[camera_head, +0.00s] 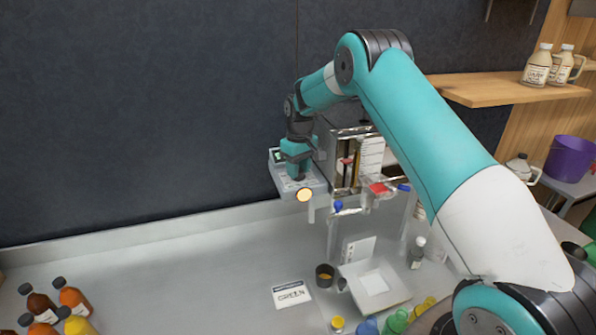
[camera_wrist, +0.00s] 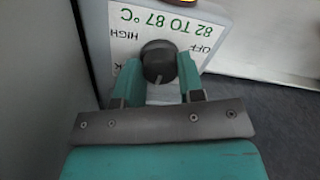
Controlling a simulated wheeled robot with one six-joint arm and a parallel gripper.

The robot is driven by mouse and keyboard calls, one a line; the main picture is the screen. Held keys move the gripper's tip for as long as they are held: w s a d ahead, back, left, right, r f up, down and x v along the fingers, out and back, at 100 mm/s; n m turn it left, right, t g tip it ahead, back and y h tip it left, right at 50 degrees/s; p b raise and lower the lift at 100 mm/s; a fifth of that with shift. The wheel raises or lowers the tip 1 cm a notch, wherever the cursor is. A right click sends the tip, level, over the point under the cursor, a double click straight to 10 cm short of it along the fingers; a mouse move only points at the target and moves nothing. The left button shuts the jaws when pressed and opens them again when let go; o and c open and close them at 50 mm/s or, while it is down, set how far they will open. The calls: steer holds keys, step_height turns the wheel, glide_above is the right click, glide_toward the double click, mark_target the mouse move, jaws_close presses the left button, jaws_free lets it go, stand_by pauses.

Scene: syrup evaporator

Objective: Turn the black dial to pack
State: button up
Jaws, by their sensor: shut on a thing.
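The black dial (camera_wrist: 158,62) is in the wrist view, on a pale panel (camera_wrist: 200,22) lettered "82 TO 87 °C", "HIGH" and "OFF". Another label at the panel's left edge is mostly hidden, with only a "K" showing. My gripper (camera_wrist: 160,72) has its two teal fingers on either side of the dial, shut on it. In the head view my gripper (camera_head: 297,172) is at the top of the grey control box (camera_head: 312,187), and it hides the dial there. The dial's pointing direction cannot be told.
A glass-fronted cabinet (camera_head: 345,160) stands right beside the box. Below are a "GREEN" card (camera_head: 291,294), a white tray (camera_head: 400,293) and a dark cup (camera_head: 324,275). Several bottles (camera_head: 73,297) stand at the lower left. The counter's left middle (camera_head: 170,265) is clear.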

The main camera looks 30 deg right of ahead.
mark_target(300, 169)
steer(key=shift+r+n, duration=0.1)
steer(key=shift+n, duration=0.3)
steer(key=o, duration=0.9)
steer(key=r+b, duration=0.1)
steer(key=r, duration=0.4)
steer(key=r+b, duration=0.1)
steer(key=r, duration=1.1)
steer(key=shift+w+d+r+b, duration=0.1)
steer(key=shift+d+r+b, duration=0.15)
steer(key=shift+b, duration=0.15)
steer(key=shift+f, duration=0.1)
